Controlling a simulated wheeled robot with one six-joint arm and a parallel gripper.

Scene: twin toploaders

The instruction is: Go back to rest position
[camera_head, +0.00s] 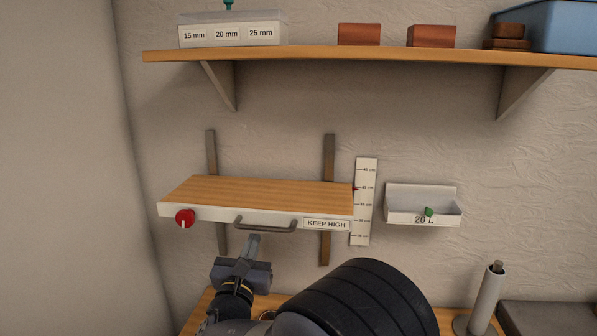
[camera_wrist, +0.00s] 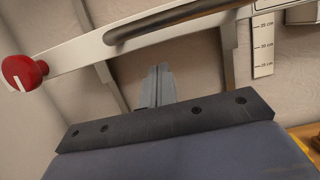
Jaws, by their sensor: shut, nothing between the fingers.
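My gripper (camera_head: 252,246) is shut and empty, its fingers pointing up just below the front edge of a wooden wall board (camera_head: 265,194) with a white front. The grey bar handle (camera_head: 265,225) on that front is above the fingertips and apart from them as far as I can tell. In the wrist view my gripper (camera_wrist: 158,72) shows closed fingers beneath the same handle (camera_wrist: 170,20). A red knob (camera_head: 185,217) is on the board's left front, and it also shows in the wrist view (camera_wrist: 24,73).
A KEEP HIGH label (camera_head: 326,224) marks the board front. A height scale (camera_head: 363,200) and a white 20 L bin (camera_head: 423,207) are to the right. A shelf (camera_head: 350,57) hangs above. A post (camera_head: 486,300) stands on the table at lower right.

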